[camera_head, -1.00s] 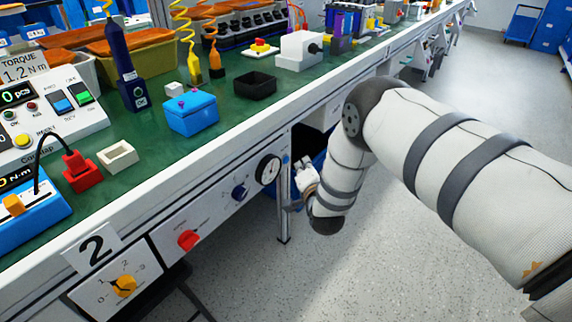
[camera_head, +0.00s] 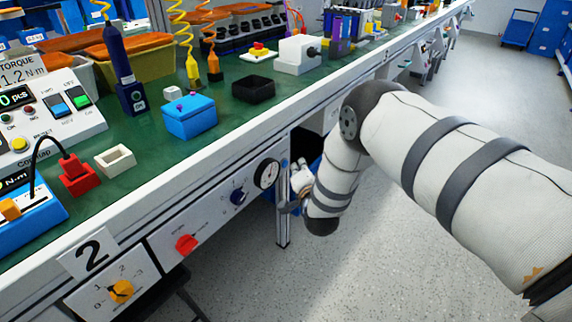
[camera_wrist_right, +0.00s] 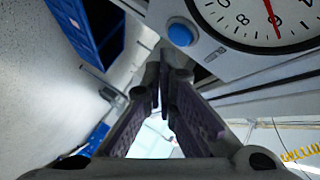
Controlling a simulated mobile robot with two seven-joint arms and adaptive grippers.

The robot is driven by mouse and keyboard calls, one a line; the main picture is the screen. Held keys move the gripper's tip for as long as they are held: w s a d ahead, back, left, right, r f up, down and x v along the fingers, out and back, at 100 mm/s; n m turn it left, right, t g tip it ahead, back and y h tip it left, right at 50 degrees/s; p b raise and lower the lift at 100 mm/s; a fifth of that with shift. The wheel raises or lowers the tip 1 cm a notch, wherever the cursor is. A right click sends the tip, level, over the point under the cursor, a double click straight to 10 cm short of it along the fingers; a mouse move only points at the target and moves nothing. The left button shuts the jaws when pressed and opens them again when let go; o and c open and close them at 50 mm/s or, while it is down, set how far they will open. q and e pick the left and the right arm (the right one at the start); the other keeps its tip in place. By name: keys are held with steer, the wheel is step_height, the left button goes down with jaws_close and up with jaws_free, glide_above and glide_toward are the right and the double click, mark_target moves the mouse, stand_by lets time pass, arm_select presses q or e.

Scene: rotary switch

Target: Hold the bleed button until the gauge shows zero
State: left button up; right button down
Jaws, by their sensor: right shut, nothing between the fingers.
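The round white gauge (camera_head: 267,173) is on the front panel under the bench edge. In the wrist view the gauge (camera_wrist_right: 262,14) is cut off by the top edge; its red needle lies near a numeral, not clearly readable. The blue bleed button (camera_head: 285,163) is just right of the gauge and also shows in the wrist view (camera_wrist_right: 181,35). My right gripper (camera_head: 287,208) is below the button in the head view. In the wrist view its dark fingers (camera_wrist_right: 165,72) are shut and empty, apart from the button. My left gripper is not in view.
The green bench top (camera_head: 160,165) above holds tools and boxes. A bench leg (camera_head: 282,222) stands behind my right gripper. Open floor lies right.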

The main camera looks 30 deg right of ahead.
stand_by(0.6)
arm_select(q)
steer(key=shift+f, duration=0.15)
arm_select(e)
steer(key=shift+w+a, duration=0.15)
steer(key=shift+w, duration=0.25)
arm_select(q)
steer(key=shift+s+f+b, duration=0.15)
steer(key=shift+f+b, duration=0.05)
steer(key=shift+b, duration=0.2)
arm_select(e)
steer(key=shift+w+a, duration=0.2)
steer(key=shift+w, duration=0.2)
stand_by(1.3)
stand_by(1.2)
arm_select(q)
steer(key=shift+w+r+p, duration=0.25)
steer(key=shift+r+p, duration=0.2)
steer(key=shift+p, duration=0.05)
arm_select(e)
steer(key=shift+s+d, duration=0.35)
steer(key=shift+s, duration=0.45)
